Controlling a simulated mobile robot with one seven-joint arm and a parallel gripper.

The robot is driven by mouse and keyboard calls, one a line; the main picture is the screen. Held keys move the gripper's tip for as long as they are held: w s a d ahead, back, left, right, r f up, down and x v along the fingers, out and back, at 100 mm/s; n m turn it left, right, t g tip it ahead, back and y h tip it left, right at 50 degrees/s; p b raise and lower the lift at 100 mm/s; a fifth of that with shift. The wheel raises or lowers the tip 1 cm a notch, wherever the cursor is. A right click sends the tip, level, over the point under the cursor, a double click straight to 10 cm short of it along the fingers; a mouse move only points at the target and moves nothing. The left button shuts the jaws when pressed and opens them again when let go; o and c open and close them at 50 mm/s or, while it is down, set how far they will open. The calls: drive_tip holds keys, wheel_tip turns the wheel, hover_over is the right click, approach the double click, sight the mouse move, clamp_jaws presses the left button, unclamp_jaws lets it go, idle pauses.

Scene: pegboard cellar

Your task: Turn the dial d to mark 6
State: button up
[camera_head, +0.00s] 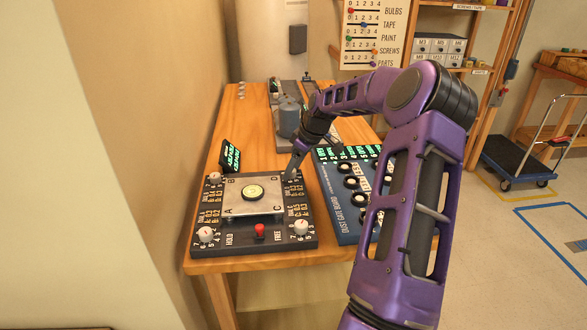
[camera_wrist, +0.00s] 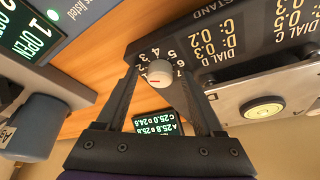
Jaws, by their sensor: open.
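The dark stand (camera_head: 268,242) carries a metal plate with a round bubble level (camera_head: 253,192), and a white dial at each corner. My gripper (camera_head: 293,170) is over its far right corner, where my fingers mostly hide dial d. In the wrist view, the white knob of dial d (camera_wrist: 159,74) sits between my two open fingers (camera_wrist: 161,82), with a short red line on its face. Printed numbers curve around it, but I cannot tell which one it points to. I cannot tell whether the fingers touch the knob. The bubble level also shows in the wrist view (camera_wrist: 263,111).
Other white dials stand at the near left (camera_head: 206,234), far left (camera_head: 214,178) and near right (camera_head: 301,228). A red knob (camera_head: 260,231) sits by HOLD and FREE. A lit display (camera_head: 230,156) stands behind. A blue board (camera_head: 345,212) is close on the right, grey equipment (camera_head: 288,117) behind.

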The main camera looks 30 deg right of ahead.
clamp_jaws()
idle(0.3)
drive_tip(key=shift+m, duration=0.3)
